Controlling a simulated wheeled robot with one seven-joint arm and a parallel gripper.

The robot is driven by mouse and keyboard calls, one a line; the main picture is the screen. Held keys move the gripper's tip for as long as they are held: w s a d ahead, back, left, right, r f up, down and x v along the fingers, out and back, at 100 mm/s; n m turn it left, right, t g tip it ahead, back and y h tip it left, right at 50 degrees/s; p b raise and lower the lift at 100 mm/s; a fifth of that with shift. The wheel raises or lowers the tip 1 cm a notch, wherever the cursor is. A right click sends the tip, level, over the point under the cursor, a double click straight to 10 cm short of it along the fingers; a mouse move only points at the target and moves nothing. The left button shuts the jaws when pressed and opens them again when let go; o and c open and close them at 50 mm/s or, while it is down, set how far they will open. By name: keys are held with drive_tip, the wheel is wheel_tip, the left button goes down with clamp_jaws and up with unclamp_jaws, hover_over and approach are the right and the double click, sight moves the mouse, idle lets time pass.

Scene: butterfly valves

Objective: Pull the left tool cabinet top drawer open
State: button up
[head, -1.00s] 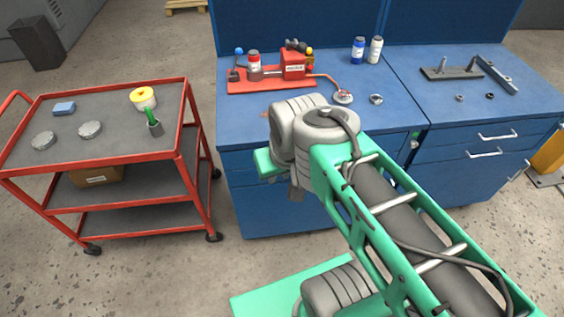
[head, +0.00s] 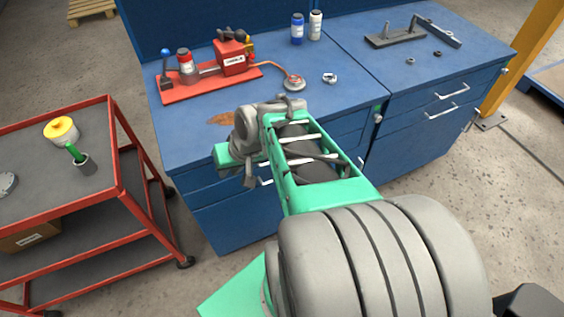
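The left tool cabinet (head: 215,228) is blue and stands in the middle of the head view, under the worktop. Its top drawer front (head: 203,192) looks flush where it shows; my arm covers much of it. Light bits of a handle (head: 266,182) show beside my arm, and I cannot tell which drawer they belong to. My gripper (head: 250,180) points down in front of the upper part of the cabinet. Its fingers are small and partly hidden, so whether they are open or touch the handle cannot be seen.
A red tool cart (head: 117,187) stands to the left with a gap of floor before the cabinet. The right cabinet (head: 410,140) with two light handles adjoins it. A red fixture (head: 200,90) and bottles stand on the worktop. A yellow post (head: 520,60) is at the right.

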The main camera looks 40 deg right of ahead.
drive_tip(key=d+f+m+t+y+b, duration=0.1)
drive_tip(key=d+f+m+t+b, duration=0.35)
drive_tip(key=f, duration=0.55)
drive_tip(key=s+d+f+m+t+h+b, duration=0.2)
drive_tip(key=d+m+t+h+b, duration=0.15)
drive_tip(key=d+m, duration=0.35)
drive_tip(key=s+d+f+m+t+h+b, duration=0.2)
drive_tip(key=s+d+m+h+b, duration=0.15)
drive_tip(key=d+m, duration=0.35)
drive_tip(key=shift+n, duration=0.45)
drive_tip(key=x, duration=0.8)
drive_tip(key=shift+w+d, duration=0.2)
drive_tip(key=shift+d, duration=0.15)
drive_tip(key=shift+c, duration=0.6)
clamp_jaws()
